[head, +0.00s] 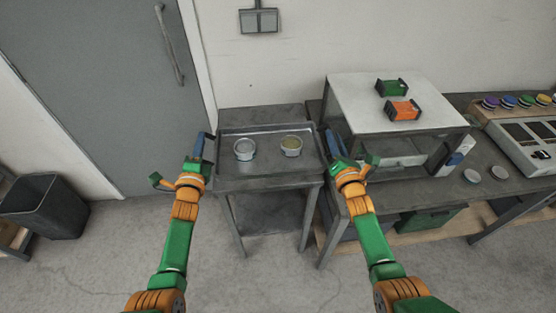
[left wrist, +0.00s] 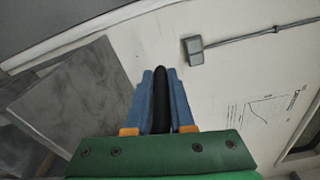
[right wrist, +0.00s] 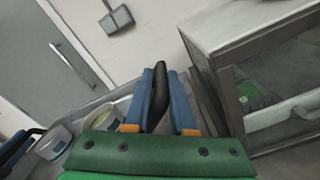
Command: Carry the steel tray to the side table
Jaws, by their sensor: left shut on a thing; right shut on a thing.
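The steel tray (head: 268,176) is a shallow grey tray, level over the small grey side table (head: 262,113) in the head view. I cannot tell whether it touches the tabletop. Two small round bowls (head: 244,149) (head: 291,146) stand upright in it; the right one holds something yellowish. My left gripper (head: 202,146) is shut on a dark handle (left wrist: 160,82) at the tray's left end. My right gripper (head: 331,144) is shut on the dark handle (right wrist: 158,84) at its right end. The bowls also show at the left of the right wrist view.
A bench with a white-topped oven-like box (head: 398,102) stands close to my right gripper, with green and orange boxes on top. A grey door (head: 100,85) is at left, and a dark bin (head: 45,205) on the floor. The floor in front is clear.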

